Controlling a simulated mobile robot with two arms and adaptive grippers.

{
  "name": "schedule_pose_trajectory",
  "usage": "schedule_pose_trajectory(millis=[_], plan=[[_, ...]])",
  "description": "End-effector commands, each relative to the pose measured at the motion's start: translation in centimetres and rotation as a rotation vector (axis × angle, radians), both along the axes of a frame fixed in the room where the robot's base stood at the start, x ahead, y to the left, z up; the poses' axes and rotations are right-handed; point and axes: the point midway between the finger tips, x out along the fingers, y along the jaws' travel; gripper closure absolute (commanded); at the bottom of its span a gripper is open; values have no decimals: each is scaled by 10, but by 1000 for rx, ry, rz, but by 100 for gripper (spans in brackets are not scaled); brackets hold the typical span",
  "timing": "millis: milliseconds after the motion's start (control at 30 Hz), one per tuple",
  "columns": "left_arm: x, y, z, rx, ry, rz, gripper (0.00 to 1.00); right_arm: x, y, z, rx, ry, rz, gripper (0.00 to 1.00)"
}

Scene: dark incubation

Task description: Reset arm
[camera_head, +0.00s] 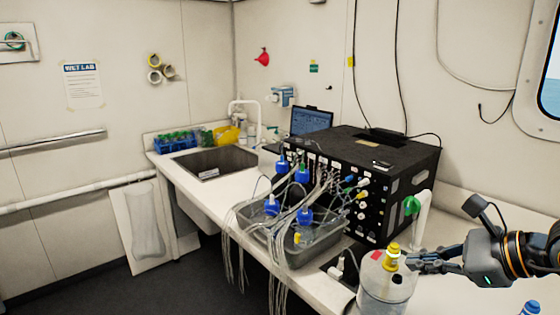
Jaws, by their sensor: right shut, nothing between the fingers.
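My right gripper (428,262) is at the lower right, its arm coming in from the right edge. Its dark fingers are shut and empty, and they point left toward a clear bottle (384,289) with a yellow cap (392,252). The fingertips appear beside the bottle's neck; I cannot tell whether they touch it. My left gripper is not in view.
A grey tray (330,241) with blue-capped bottles and many tubes sits on the white counter before a black box (375,165). A sink (215,160), a laptop (312,120) and a blue rack (175,142) stand farther back. Tubes hang over the counter's front edge.

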Motion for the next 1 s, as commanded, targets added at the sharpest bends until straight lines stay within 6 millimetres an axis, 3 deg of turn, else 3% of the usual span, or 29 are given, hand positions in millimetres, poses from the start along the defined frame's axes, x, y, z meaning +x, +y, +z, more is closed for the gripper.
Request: schedule_pose_trajectory(millis=[267,400,500,600,667,767,867,967,1000], plan=[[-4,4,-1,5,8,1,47,-19,83,16,501,40,113,100],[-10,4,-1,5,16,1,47,-31,112,44,938,112,115,100],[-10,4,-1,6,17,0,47,-30,106,65,1337,197,40,100],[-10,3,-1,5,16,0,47,-19,78,67,1728,293,-108,100],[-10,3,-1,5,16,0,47,-10,55,54,1950,355,-234,100],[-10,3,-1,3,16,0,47,0,15,9,2291,458,-509,100],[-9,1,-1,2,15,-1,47,-4,-16,-61,2568,555,-857,100],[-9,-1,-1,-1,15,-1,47,-24,-30,-133,2745,628,-1226,100],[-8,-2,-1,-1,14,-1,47,-37,-31,-161,-2718,-636,1347,100]])
